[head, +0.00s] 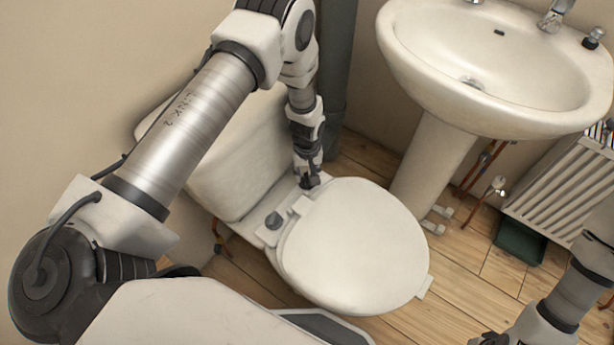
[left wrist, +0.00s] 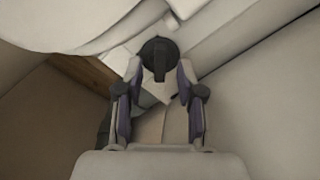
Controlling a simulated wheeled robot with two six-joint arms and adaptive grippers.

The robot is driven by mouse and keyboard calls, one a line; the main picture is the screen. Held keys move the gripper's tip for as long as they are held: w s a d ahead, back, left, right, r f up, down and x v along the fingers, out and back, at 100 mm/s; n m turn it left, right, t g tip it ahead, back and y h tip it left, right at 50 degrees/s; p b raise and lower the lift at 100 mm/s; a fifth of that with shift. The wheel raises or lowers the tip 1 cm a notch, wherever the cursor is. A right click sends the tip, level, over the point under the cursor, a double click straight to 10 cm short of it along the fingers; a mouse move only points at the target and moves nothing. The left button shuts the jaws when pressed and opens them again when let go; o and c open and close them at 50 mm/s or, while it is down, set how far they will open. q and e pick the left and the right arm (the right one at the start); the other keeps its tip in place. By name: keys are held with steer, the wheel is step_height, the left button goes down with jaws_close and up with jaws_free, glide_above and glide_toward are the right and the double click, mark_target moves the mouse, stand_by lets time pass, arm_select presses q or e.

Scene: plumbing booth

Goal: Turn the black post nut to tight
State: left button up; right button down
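The black post nut (left wrist: 158,61) shows in the left wrist view as a round dark knob with a raised bar, on the toilet's back ledge. My left gripper (left wrist: 158,72) points at it, with its two fingers apart, one at each side of the nut. I see no clear contact. In the head view my left gripper (head: 309,180) reaches down behind the seat, at the hinge nearer the sink, and hides most of that nut. A second dark knob (head: 273,221) stands at the other hinge. Part of my right gripper (head: 492,340) shows at the bottom edge; its fingers are cut off.
The closed white toilet lid (head: 355,245) lies in front of the hinges, and the cistern (head: 240,160) stands close behind them. A pedestal sink (head: 440,150), a radiator (head: 560,190) and a green tray (head: 519,242) are to the right. The wooden floor between is mostly clear.

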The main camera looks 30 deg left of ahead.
mark_target(307, 179)
arm_select(q)
step_height(307, 179, up, 10)
steer(key=shift+f, duration=0.1)
stand_by(0.4)
steer(key=s+f+g, duration=0.1)
steer(key=s+f, duration=0.1)
steer(key=s, duration=0.2)
steer(key=s+f+g, duration=0.1)
steer(key=s+f, duration=0.2)
steer(key=s, duration=0.2)
steer(key=s+f+g, duration=0.1)
steer(key=s+f, duration=0.1)
steer(key=s, duration=0.3)
steer(key=shift+s+d+f, duration=0.2)
steer(key=shift+d+f, duration=0.05)
steer(key=shift+f, duration=0.15)
steer(key=s+f+m, duration=0.1)
steer(key=s+m, duration=0.2)
steer(key=s, duration=1.1)
step_height(307, 179, up, 17)
steer(key=w+m+t+p, duration=0.1)
steer(key=m+t+p, duration=0.2)
steer(key=p, duration=1.2)
steer(key=shift+w+d+m, duration=0.15)
steer(key=shift+d+m, duration=0.05)
steer(key=shift+m, duration=0.3)
